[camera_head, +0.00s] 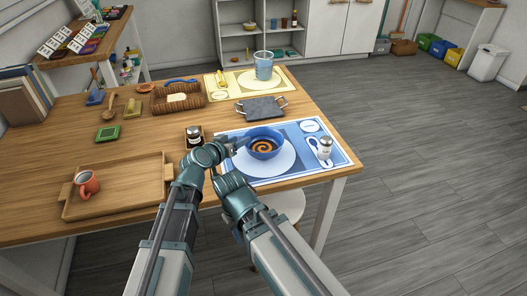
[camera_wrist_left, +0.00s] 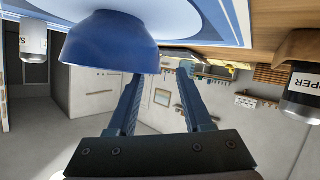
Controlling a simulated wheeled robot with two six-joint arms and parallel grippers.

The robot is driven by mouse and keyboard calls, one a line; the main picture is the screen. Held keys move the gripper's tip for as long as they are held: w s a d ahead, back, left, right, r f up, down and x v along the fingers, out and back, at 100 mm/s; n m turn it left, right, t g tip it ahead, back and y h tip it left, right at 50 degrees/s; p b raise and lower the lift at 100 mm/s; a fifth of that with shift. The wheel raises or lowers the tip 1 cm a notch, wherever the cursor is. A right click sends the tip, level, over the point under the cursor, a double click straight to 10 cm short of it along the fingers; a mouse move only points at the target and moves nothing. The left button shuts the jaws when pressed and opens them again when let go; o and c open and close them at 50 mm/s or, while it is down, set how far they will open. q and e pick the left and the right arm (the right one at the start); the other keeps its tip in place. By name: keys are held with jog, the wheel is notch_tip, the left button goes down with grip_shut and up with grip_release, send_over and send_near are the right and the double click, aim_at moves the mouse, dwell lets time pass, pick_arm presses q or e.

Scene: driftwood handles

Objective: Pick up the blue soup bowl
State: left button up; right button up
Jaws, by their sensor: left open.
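My left gripper (camera_head: 237,143) is at the bowl's left side in the head view. In the left wrist view, which is upside down, its two fingers (camera_wrist_left: 160,78) are apart with nothing visible between them. The bowl (camera_wrist_left: 108,45) is beside and partly over one fingertip there; I cannot tell whether they touch. My right arm's wrist shows beside the left arm, but its gripper is hidden.
A pepper shaker (camera_head: 194,135) stands left of the gripper, a salt shaker (camera_head: 324,149) right of the bowl. A dark slate tray (camera_head: 262,107) lies behind. A wooden tray (camera_head: 130,200) with a mug (camera_head: 87,184) is left. The table's front edge is close.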

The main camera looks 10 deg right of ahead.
aim_at(250, 135)
pick_arm(q)
jog(key=shift+d+b+x, duration=0.25)
jog(key=shift+b+x, duration=0.6)
jog(key=shift+x, duration=1.95)
jog(key=shift+s+r, duration=0.15)
jog(key=shift+s, duration=0.15)
grip_shut()
